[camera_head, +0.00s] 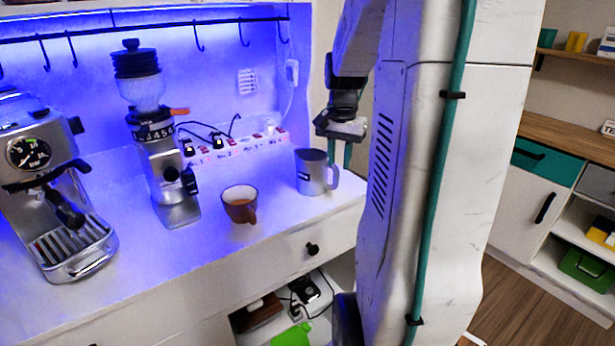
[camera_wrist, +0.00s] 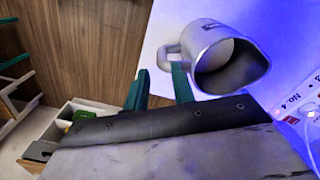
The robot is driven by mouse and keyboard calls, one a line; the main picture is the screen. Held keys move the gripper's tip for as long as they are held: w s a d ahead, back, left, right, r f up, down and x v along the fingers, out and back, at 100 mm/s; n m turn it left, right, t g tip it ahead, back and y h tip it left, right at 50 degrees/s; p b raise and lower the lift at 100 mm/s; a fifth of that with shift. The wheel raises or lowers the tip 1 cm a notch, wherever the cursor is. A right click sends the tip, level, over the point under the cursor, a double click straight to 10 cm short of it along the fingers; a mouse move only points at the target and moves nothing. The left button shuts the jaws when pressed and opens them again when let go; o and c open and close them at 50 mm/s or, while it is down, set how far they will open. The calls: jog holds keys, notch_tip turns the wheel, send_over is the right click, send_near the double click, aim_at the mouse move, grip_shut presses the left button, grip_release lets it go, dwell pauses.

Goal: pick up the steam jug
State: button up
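The steam jug (camera_head: 311,173) is a silver metal pitcher standing upright near the right end of the white counter. Its handle faces right in the head view. My gripper (camera_head: 340,153) points down just above the handle, with its teal fingers apart. In the wrist view the jug (camera_wrist: 228,62) shows its open mouth and its handle toward the left. My open fingers (camera_wrist: 161,76) are close to the handle, with its loop near the right fingertip. I cannot tell whether they touch it. Nothing is held.
A brown cup (camera_head: 239,206) stands left of the jug. A grinder (camera_head: 165,160) and an espresso machine (camera_head: 50,180) stand farther left. A power strip (camera_head: 240,147) runs behind the jug. The counter's right edge is close to the jug.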

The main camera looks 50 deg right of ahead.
aim_at(336, 180)
jog(key=f, duration=0.6)
jog(key=shift+w+a+f, duration=0.1)
jog(key=shift+a+f, duration=0.1)
jog(key=shift+f, duration=0.1)
grip_shut()
